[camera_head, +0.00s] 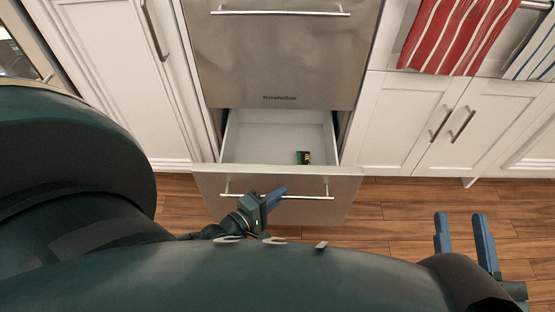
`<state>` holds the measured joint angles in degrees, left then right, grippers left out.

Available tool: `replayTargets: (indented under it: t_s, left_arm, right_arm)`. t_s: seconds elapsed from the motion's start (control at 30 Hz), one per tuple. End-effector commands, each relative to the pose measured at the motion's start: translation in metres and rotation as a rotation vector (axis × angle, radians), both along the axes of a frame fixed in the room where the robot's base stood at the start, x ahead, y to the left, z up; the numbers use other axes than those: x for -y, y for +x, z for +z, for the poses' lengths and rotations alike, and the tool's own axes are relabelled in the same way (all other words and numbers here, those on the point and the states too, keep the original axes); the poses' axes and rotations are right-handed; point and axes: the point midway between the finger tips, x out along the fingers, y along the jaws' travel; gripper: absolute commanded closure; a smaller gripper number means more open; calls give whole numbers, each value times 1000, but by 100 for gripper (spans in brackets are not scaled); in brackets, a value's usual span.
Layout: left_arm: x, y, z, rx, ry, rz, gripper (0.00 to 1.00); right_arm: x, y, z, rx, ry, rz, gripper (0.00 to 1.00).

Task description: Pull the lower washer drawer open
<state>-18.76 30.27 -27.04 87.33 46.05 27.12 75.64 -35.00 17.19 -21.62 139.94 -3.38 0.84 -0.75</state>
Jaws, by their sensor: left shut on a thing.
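The lower washer drawer (210,183) is pulled out below the steel washer front (290,60), and its white inside shows. A small dark green and yellow item (303,157) lies in it at the right. The drawer's bar handle (310,197) runs across its front. My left gripper (274,195) is at the handle, left of its middle, and is shut on it. Its fingers partly hide the bar. My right gripper (464,228) is low at the right, away from the drawer, with its two blue fingers apart and nothing between them.
The upper drawer with its handle (280,13) is shut. White cabinets stand on both sides. A red striped towel (458,35) and a blue striped towel (535,55) hang at the right. The wooden floor (390,215) is clear beside the drawer.

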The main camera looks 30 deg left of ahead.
Motion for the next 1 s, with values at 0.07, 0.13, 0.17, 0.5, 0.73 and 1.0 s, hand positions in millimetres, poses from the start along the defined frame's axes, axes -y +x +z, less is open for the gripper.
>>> replayTargets:
  t_s: [0.07,0.13,0.17,0.5,0.73,1.0]
  left_arm:
    - [-1,0,0,1,2,2,100]
    - [-1,0,0,1,2,2,100]
    - [-1,0,0,1,2,2,100]
    - [-1,0,0,0,1,1,71]
    - [0,0,0,0,0,1,68]
    - [0,0,30,2,0,0,68]
  right_arm:
    - [0,0,0,0,-1,-1,64]
    - [0,0,-1,0,-1,-1,64]
    - [0,0,-1,-1,-2,-1,64]
    - [0,1,-2,-3,-1,-1,64]
    - [0,1,-2,-4,0,-2,64]
    - [1,2,12,6,-33,-11,64]
